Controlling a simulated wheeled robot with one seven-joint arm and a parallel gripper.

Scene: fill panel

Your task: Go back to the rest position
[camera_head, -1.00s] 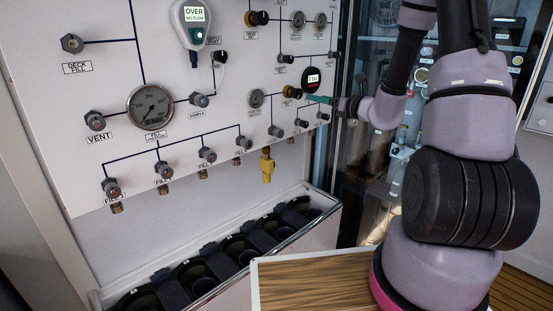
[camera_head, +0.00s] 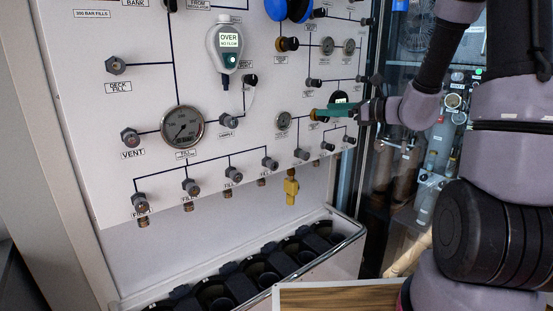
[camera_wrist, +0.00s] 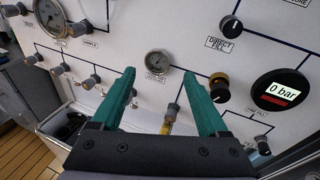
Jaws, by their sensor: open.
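My gripper (camera_head: 314,113) reaches in from the right in the head view, its teal fingers in front of the white panel (camera_head: 90,165). In the wrist view my gripper (camera_wrist: 158,73) is open, with nothing between its two fingers. A black knob with a brass collar (camera_wrist: 220,88) shows just right of the right finger, seemingly apart from it. In the head view the fingers cover the spot around this knob, so contact cannot be judged there. A round digital gauge (camera_wrist: 282,92) reads 0 bar; it is partly hidden behind the gripper in the head view (camera_head: 340,97).
A handheld meter (camera_head: 228,48) reads OVER, NO FLOW. Fill valves (camera_head: 190,187) and a brass fitting (camera_head: 291,187) stick out of the panel's lower part. A trough of dark cylinder holders (camera_head: 345,245) stands below. A glass-fronted cabinet (camera_head: 400,190) is close behind my arm.

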